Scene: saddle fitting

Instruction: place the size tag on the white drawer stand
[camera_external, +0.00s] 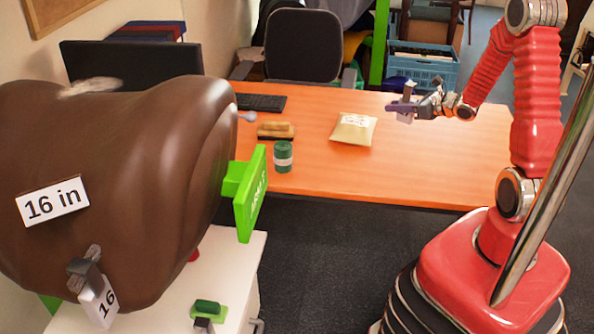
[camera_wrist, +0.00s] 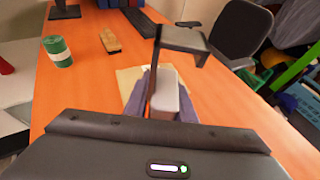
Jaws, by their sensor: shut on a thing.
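My gripper (camera_external: 407,107) is above the far right part of the orange desk, at the right of the external view. It is shut on a pale tag-like piece with a grey clip-shaped top, which I take as the size tag (camera_wrist: 165,92); no print on it is readable. In the wrist view the grey top (camera_wrist: 184,40) rises above the jaws. The white drawer stand (camera_external: 238,268) is at the lower left of the external view, under the brown saddle, well away from my gripper. Another tag marked 16 (camera_external: 100,303) hangs at a grey clip by the saddle's lower edge.
The saddle (camera_external: 130,160) with a "16 in" label overhangs the stand. A green bracket (camera_external: 250,195) sticks out at its right. A small green block (camera_external: 208,307) sits on the stand. The desk (camera_external: 330,180) bears a packet (camera_external: 353,129), a green tin (camera_external: 283,157) and a brush (camera_external: 276,131).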

